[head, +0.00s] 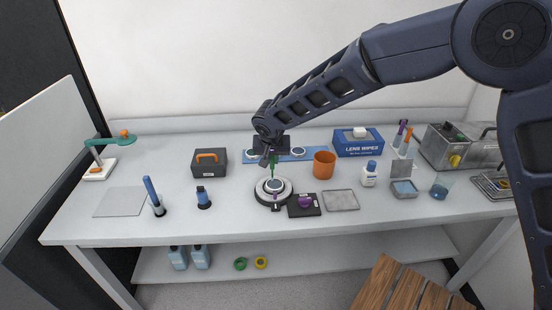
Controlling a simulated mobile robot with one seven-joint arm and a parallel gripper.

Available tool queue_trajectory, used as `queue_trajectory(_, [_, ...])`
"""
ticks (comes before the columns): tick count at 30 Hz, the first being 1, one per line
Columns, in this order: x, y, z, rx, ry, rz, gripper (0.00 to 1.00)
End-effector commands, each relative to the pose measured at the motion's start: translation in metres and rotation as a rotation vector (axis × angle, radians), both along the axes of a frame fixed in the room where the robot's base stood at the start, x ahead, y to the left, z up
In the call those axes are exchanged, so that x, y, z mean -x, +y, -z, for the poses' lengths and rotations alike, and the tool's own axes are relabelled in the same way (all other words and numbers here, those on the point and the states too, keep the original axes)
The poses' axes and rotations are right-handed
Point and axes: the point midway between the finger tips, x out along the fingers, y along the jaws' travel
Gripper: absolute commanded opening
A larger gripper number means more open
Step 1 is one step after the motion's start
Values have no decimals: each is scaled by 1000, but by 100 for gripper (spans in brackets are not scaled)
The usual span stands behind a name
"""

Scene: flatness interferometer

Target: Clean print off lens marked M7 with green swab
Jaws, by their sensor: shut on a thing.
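My gripper (267,160) is shut on a green swab (272,170), which hangs upright with its tip pointing down. Below it, a lens (274,184) lies on a round white-topped stand (262,192) with a dark base. The swab tip is at or just above the lens; I cannot tell whether it touches. Two more lenses (298,153) lie on a blue strip (285,156) behind, one of them left of the gripper. The markings are too small to read, so I cannot tell which is M7. No print can be made out.
A black pad with a purple item (305,202) stands right of the stand, beside a grey tray (341,200). An orange cup (324,164), blue wipes box (358,142) and bottle (369,174) stand to the right. A dark case (209,164) is at left. The front left has free room.

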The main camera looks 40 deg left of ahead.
Motion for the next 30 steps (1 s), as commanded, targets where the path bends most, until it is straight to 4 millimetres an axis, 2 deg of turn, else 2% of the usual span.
queue_trajectory(6, [7,7,0,0,0,1,0])
queue_trajectory(17, [7,7,-2,0,0,1,0])
queue_trajectory(30, [7,7,-28,-1,1,1,0])
